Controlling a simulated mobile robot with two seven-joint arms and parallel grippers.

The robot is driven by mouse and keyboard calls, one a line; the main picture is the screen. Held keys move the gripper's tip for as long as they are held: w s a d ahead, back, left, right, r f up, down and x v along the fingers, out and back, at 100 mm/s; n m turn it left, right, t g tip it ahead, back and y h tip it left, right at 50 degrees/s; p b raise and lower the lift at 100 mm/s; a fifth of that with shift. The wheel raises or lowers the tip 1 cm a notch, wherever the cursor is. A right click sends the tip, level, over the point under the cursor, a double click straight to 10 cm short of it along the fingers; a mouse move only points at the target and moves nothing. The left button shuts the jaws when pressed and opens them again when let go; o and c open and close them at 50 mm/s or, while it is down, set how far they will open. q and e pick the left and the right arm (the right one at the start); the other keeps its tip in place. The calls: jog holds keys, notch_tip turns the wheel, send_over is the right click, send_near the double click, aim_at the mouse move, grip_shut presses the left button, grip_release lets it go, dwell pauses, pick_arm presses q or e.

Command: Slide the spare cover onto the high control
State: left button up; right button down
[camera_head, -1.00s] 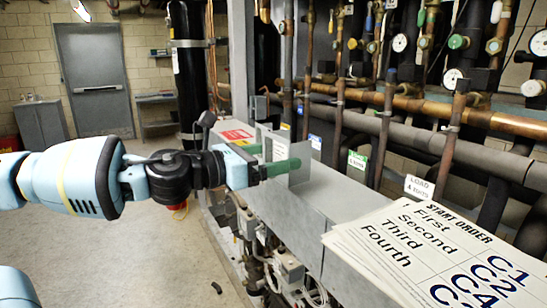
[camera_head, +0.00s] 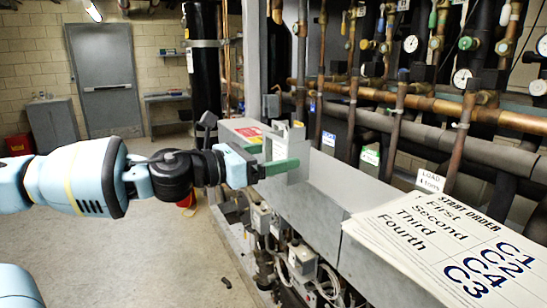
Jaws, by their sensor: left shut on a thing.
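My left gripper (camera_head: 272,168), with green fingertips, is shut on a grey sheet-metal piece, which looks like the spare cover (camera_head: 296,145). The cover is upright at the far end of the long grey ledge (camera_head: 325,205). I cannot tell whether it touches the ledge. A grey box with a red and green label (camera_head: 248,134) is just behind the gripper. I cannot make out which part is the high control; it may be hidden behind the cover and the fingers. My right gripper is not in view.
Printed start-order sheets (camera_head: 450,245) lie on the near right part of the ledge. Copper and dark pipes with valves and gauges (camera_head: 462,78) line the right side behind it. Wiring and small boxes (camera_head: 300,262) hang below the ledge. The floor (camera_head: 130,250) at left is mostly clear.

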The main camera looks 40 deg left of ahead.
pick_arm(q)
jog(key=s+d+f+n+t+y, duration=0.1)
jog(key=s+d+f+y, duration=0.2)
jog(key=f, duration=1)
jog(key=s+d+f+n+y, duration=0.15)
jog(key=s+d+f, duration=0.3)
jog(key=f, duration=0.75)
jog(key=s+d+f+n+y, duration=0.2)
jog(key=s+d+f+y, duration=0.1)
jog(key=s+d, duration=0.2)
jog(key=shift+s+d+f+t, duration=0.2)
jog(key=shift+s+d+t, duration=0.15)
jog(key=shift+d, duration=0.45)
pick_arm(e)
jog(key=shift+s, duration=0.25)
pick_arm(q)
jog(key=shift+a, duration=0.1)
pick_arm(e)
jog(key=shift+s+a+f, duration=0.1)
